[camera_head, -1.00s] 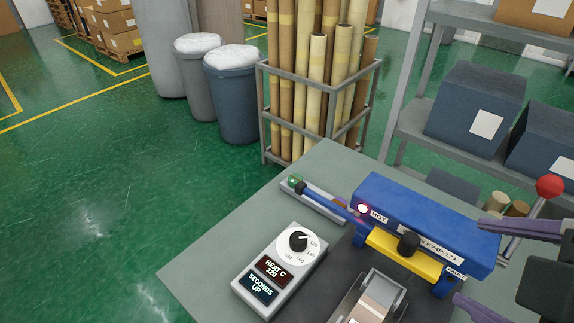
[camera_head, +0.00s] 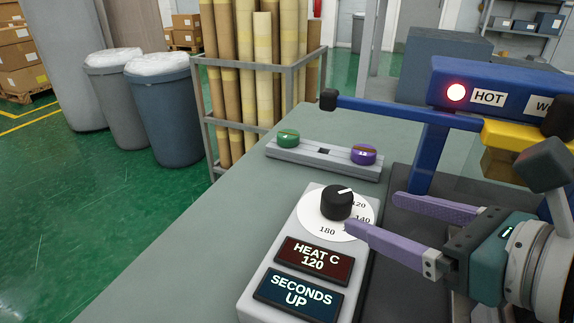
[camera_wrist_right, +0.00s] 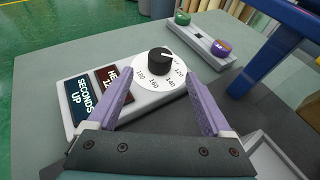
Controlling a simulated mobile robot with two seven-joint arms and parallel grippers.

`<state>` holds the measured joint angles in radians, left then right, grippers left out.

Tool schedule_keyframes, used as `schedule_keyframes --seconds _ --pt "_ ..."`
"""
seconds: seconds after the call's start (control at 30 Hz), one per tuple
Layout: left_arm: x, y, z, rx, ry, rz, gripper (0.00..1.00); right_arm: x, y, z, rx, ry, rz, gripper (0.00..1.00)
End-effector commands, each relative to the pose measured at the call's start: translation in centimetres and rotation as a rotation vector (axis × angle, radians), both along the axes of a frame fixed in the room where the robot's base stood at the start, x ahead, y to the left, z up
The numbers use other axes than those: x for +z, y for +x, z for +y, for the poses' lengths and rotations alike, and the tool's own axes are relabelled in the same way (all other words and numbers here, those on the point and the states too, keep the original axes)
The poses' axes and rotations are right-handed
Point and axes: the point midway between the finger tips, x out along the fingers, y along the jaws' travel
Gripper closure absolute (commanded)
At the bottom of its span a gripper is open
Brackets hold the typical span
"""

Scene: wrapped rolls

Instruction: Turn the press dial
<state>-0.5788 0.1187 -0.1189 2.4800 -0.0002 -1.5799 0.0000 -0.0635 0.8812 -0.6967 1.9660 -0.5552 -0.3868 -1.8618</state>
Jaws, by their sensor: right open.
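The press dial is a black knob (camera_head: 337,202) on a white numbered disc, on a pale control box (camera_head: 256,287) on the bench. Its white mark points up and right, near 120. The box displays read HEAT C 120 and SECONDS UP. My right gripper (camera_head: 375,212) is open and empty, to the right of the knob. One purple finger lies close to the disc's right edge in the head view. In the right wrist view, the knob (camera_wrist_right: 160,61) sits ahead of and between the open fingers, not between their tips. My left gripper is not in view.
The blue heat press (camera_head: 500,88) with a lit red HOT lamp stands at the right, its long blue arm reaching over the bench. A grey strip (camera_head: 322,158) with green and purple knobs lies behind the box. The bench left of the box is clear.

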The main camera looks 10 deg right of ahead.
Motion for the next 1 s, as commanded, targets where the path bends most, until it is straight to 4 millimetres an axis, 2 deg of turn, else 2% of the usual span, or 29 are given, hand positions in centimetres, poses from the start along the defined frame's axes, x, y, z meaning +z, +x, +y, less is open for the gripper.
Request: schedule_keyframes --seconds 0.17,0.4,0.53,0.7,0.97,1.0 --pt "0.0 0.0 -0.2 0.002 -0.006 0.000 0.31 -0.6 1.9 0.8 -0.001 0.003 -0.003 0.16" --pt "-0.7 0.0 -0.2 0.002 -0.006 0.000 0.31 -2.5 5.9 2.5 -0.002 0.005 -0.001 0.16" --pt "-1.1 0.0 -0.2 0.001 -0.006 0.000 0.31 -3.2 7.3 3.0 -0.003 0.004 0.001 0.16" --pt "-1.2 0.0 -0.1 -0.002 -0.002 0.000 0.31 -3.5 8.2 3.4 -0.002 0.005 0.001 0.16" --pt "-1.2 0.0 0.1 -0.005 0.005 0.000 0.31 -3.6 8.2 3.4 -0.002 0.004 0.002 0.16" --pt "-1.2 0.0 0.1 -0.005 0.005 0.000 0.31 -3.6 8.2 3.4 -0.002 0.004 0.002 0.19"
